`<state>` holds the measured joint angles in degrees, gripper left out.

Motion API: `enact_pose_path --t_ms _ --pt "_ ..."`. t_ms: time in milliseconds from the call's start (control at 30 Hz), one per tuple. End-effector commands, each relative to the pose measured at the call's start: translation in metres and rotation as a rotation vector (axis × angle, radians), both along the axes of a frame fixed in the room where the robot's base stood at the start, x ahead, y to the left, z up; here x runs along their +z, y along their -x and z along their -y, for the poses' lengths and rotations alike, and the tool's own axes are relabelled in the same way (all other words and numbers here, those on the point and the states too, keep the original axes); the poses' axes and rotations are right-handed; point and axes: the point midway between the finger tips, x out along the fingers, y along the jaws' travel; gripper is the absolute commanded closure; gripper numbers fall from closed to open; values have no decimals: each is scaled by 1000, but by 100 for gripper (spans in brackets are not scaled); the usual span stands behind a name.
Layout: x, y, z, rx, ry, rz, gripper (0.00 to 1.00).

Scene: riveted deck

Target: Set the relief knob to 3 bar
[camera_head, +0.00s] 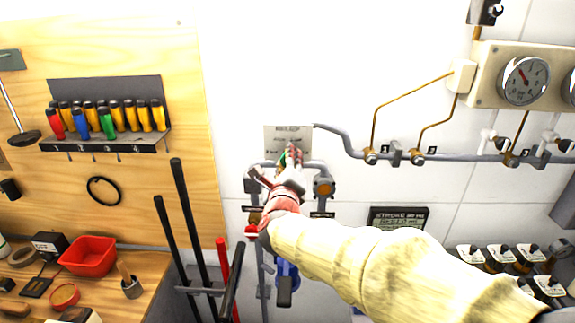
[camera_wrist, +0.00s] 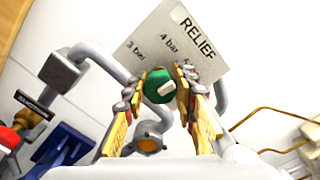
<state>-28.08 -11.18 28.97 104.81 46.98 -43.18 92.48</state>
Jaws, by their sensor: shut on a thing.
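The relief knob (camera_wrist: 156,85) is round and green with a short white mark on its face, in the middle of the wrist view. My gripper (camera_wrist: 161,82) has one finger on each side of it and is shut on it. Behind it is a grey plate (camera_wrist: 205,38) reading RELIEF, with "3 bar" at left and "4 bar" nearer the middle; a further label is partly hidden by a finger. I cannot tell which label the white mark points to. In the head view my gripper (camera_head: 289,166) covers most of the knob, below the plate (camera_head: 288,132).
Grey pipes (camera_head: 345,141) flank the plate, with an orange-centred fitting (camera_head: 324,187) close on the right. A pressure gauge (camera_head: 524,80) is at upper right. A tool board (camera_head: 110,60) and bench with a red bin (camera_head: 88,256) are left; dark bars (camera_head: 190,225) stand between.

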Motion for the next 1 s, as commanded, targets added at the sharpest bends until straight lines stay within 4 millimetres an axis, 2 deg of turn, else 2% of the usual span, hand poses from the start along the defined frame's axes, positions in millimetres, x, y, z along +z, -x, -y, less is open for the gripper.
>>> enact_pose_path --t_ms 1000 --pt "1 0 0 1 967 -34 98"
